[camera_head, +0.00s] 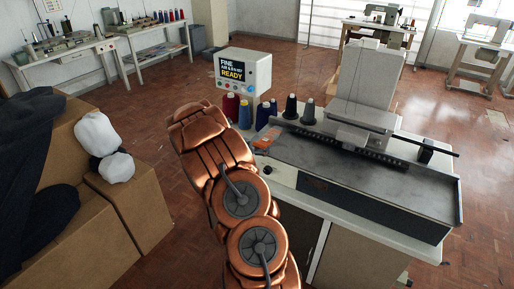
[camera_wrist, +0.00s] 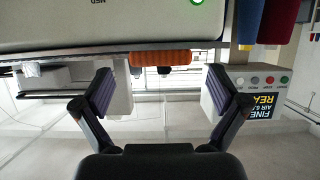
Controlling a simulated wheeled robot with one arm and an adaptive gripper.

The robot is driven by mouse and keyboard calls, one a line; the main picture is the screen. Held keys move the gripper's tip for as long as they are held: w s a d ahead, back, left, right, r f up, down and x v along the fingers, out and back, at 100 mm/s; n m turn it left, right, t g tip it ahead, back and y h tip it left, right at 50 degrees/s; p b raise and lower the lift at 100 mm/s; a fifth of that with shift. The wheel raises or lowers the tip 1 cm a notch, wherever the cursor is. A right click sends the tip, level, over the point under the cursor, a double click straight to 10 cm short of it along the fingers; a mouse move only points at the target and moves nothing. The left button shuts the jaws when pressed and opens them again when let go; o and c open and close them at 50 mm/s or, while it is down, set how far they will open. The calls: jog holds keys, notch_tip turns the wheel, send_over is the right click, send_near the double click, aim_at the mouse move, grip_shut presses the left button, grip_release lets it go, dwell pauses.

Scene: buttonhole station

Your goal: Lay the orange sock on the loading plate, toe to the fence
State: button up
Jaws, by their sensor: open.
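An orange sock (camera_wrist: 160,58) shows as a short ribbed orange piece at the edge of the machine's top in the wrist view, which looks upside down. My arm hides the gripper in the head view. A long grey metal bed (camera_head: 370,165) tops the machine; I cannot tell which part is the loading plate or the fence.
Thread cones, including a blue one (camera_head: 245,115), stand behind the orange patch. A display box (camera_head: 245,68) reads READY. A dark bar (camera_head: 425,145) juts over the bed's right side. Cardboard boxes (camera_head: 135,200) with white and dark cloth stand at left. Floor between is clear.

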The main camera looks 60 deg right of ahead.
jog(key=b+v, duration=0.2)
jog(key=v, duration=0.8)
jog(key=shift+a, duration=0.25)
